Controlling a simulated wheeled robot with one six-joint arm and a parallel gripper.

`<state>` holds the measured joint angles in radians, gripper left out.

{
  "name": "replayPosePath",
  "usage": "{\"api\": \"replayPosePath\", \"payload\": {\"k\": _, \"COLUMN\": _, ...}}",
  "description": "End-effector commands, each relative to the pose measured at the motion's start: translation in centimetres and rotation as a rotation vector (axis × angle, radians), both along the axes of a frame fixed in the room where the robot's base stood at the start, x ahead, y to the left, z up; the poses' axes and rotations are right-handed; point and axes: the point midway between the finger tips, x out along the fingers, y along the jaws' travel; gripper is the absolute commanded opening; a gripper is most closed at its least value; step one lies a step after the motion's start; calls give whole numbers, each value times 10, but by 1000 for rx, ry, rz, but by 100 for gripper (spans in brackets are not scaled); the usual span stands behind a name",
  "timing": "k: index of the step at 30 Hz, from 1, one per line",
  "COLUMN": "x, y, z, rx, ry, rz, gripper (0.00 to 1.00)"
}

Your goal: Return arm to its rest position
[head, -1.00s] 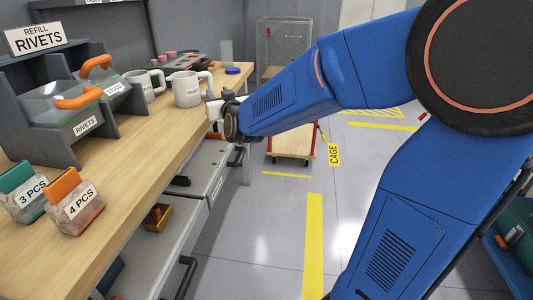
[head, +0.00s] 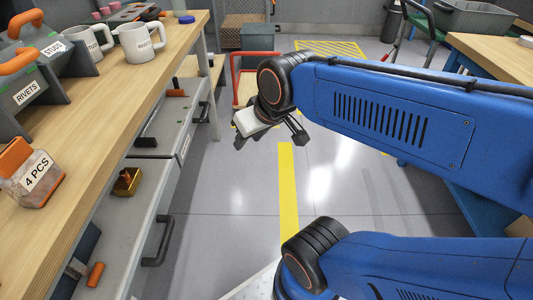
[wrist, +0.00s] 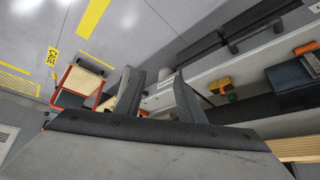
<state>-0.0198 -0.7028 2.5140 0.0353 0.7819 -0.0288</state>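My gripper (head: 296,131) hangs over the floor aisle to the right of the workbench (head: 120,112), apart from everything around it. In the wrist view my gripper (wrist: 157,80) shows two dark fingers set apart with nothing between them. It is open and empty. In the head view its fingers are small and partly hidden by the wrist. My blue arm reaches in from the right side of the picture.
Open drawers (head: 133,205) jut out below. A cart (head: 243,80) stands behind my gripper. Another wooden table (head: 490,52) is at the right. The aisle floor is clear.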

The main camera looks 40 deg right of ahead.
Motion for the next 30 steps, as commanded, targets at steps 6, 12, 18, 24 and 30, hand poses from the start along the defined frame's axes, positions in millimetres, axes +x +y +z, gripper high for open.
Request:
{"api": "replayPosePath", "payload": {"k": 6, "x": -54, "y": -11, "z": -15, "rx": -22, "ry": 120, "rz": -28, "gripper": 35}}
{"api": "replayPosePath", "payload": {"k": 12, "x": -60, "y": -12, "z": -17, "rx": -24, "ry": 137, "rz": -33, "gripper": 35}}
{"api": "replayPosePath", "payload": {"k": 18, "x": -60, "y": -12, "z": -17, "rx": -23, "ry": 136, "rz": -32, "gripper": 35}}
{"api": "replayPosePath", "payload": {"k": 24, "x": -59, "y": -12, "z": -17, "rx": -23, "ry": 135, "rz": -32, "gripper": 35}}
{"api": "replayPosePath", "payload": {"k": 30, "x": -59, "y": -12, "z": -17, "rx": -23, "ry": 135, "rz": -32, "gripper": 35}}
